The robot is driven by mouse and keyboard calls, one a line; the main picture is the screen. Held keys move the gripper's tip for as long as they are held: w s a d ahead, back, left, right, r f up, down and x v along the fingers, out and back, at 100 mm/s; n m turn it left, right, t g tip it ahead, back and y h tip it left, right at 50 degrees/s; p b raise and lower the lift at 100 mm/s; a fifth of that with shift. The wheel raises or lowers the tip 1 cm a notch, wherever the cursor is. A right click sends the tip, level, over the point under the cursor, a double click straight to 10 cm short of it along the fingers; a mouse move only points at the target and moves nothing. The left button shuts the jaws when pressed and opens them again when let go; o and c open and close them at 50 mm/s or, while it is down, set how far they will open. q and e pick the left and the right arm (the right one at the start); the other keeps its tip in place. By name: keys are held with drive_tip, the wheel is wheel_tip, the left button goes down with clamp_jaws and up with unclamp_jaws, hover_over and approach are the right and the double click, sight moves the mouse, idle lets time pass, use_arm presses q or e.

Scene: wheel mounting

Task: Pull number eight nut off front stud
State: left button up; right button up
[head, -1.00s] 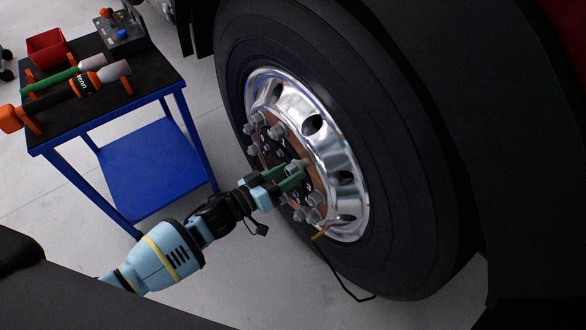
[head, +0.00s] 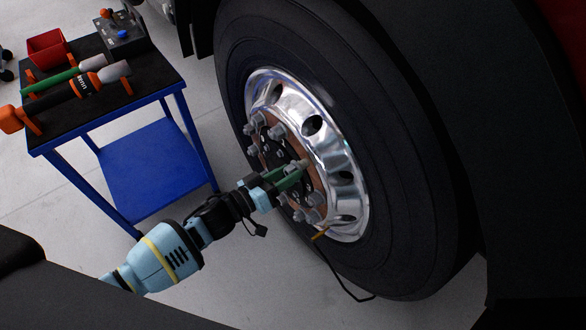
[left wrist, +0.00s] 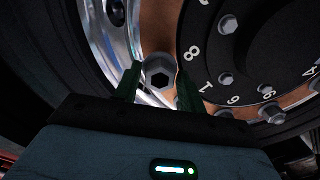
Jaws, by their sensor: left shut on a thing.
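My left gripper (head: 292,171) reaches the hub of the front wheel (head: 346,178) from the left, with its green fingers closed in. In the left wrist view, the gripper (left wrist: 158,82) is shut on a grey hex nut (left wrist: 160,71), one finger on each side. The nut is at the copper-coloured wheel face, near the printed figures 8 and 1; I cannot tell from the view how far along its stud it sits. Other grey nuts (left wrist: 228,24) ring the dark hub. My right gripper is not in view.
A blue cart (head: 150,172) stands left of the wheel, with a red bin (head: 47,47), an orange-and-black tool (head: 78,88) and a control box (head: 121,35) on top. A thin black hose (head: 340,283) hangs below the rim. The floor between cart and tyre is clear.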

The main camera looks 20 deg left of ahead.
use_arm(q)
drive_tip(key=shift+s+a+p, duration=0.3)
drive_tip(key=shift+s+a, duration=0.15)
drive_tip(key=shift+s, duration=0.1)
drive_tip(key=shift+p+v, duration=1)
drive_tip(key=shift+v, duration=1.4)
